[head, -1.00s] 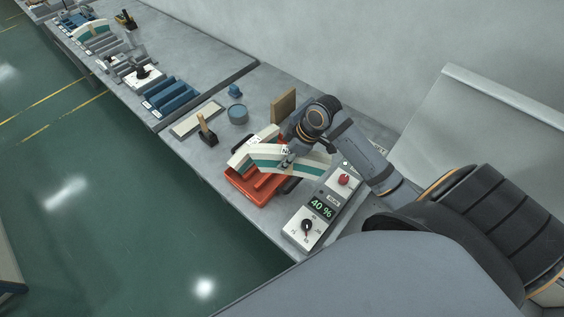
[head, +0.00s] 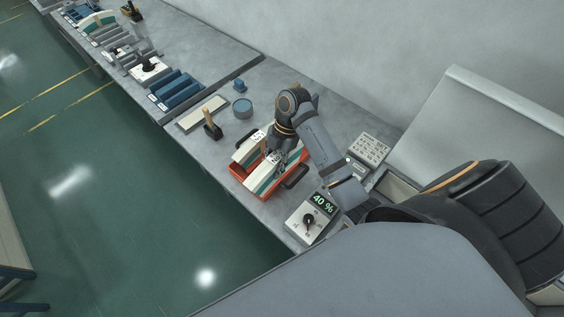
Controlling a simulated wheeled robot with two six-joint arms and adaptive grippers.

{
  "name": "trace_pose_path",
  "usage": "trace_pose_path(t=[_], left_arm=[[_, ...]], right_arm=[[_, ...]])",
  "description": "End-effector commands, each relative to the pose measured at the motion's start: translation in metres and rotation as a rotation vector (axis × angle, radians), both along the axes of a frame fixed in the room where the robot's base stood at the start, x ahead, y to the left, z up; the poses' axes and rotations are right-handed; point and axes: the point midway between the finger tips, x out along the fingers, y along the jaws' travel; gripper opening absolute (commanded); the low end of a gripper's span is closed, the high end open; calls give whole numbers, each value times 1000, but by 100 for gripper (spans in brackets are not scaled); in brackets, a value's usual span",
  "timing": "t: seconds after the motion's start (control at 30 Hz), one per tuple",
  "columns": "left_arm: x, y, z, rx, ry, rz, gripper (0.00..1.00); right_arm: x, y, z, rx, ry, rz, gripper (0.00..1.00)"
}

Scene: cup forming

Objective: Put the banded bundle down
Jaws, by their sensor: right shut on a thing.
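My right gripper (head: 276,156) reaches down over the red-orange tray (head: 236,176), with its fingers partly hidden by the wrist. It is shut on a white bundle with a teal band (head: 263,180), which lies low within the tray's outline. Whether this bundle rests on the tray floor cannot be told. Another white stack (head: 249,150) lies beside it, towards the tray's far left side. My left gripper is not in view.
A control box with a 40 % display (head: 314,215) stands right of the tray. A wooden-handled stamp (head: 211,128), a pale pad (head: 202,114) and a round blue-grey tin (head: 242,108) stand behind left. The bench edge runs just in front of the tray.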

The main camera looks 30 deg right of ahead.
Motion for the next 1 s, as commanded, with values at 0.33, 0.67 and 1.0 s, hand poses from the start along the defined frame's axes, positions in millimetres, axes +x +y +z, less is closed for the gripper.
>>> trace_pose_path(t=[0.33, 0.67, 1.0], left_arm=[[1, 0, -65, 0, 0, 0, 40], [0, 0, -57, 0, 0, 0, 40], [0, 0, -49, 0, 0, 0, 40]], right_arm=[[40, -44, -53, 2, -1, -2, 0], [47, -53, -70, 2, 1, -2, 0], [47, -52, -98, 0, -4, 1, 0]])
